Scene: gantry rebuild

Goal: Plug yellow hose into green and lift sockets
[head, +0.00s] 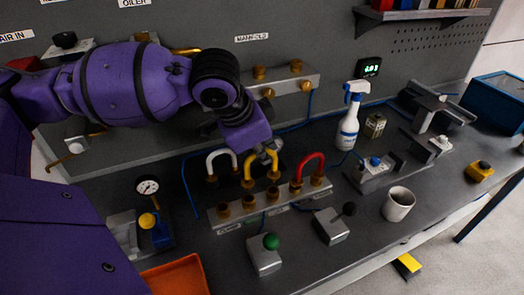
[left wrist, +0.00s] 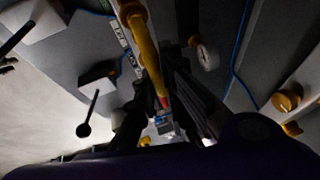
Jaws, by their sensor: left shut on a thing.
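The yellow hose (head: 249,163) is a short arch in the middle of the head view, between a white hose (head: 211,160) and a red hose (head: 320,161). Its brass ends hang at the back row of sockets on the grey socket block (head: 304,200); I cannot tell whether they are seated. My left gripper (head: 267,156) is shut on the yellow hose, near the top of the arch. In the left wrist view the yellow hose (left wrist: 146,48) runs down between the dark fingers (left wrist: 165,105). My right gripper is not in view.
In front of the block stand a green-knobbed valve (head: 266,257) and a black-knobbed valve (head: 331,226). A white cup (head: 398,204) and a spray bottle (head: 349,125) stand to the right. A pressure gauge (head: 148,186) and an orange tray (head: 176,276) are at the left.

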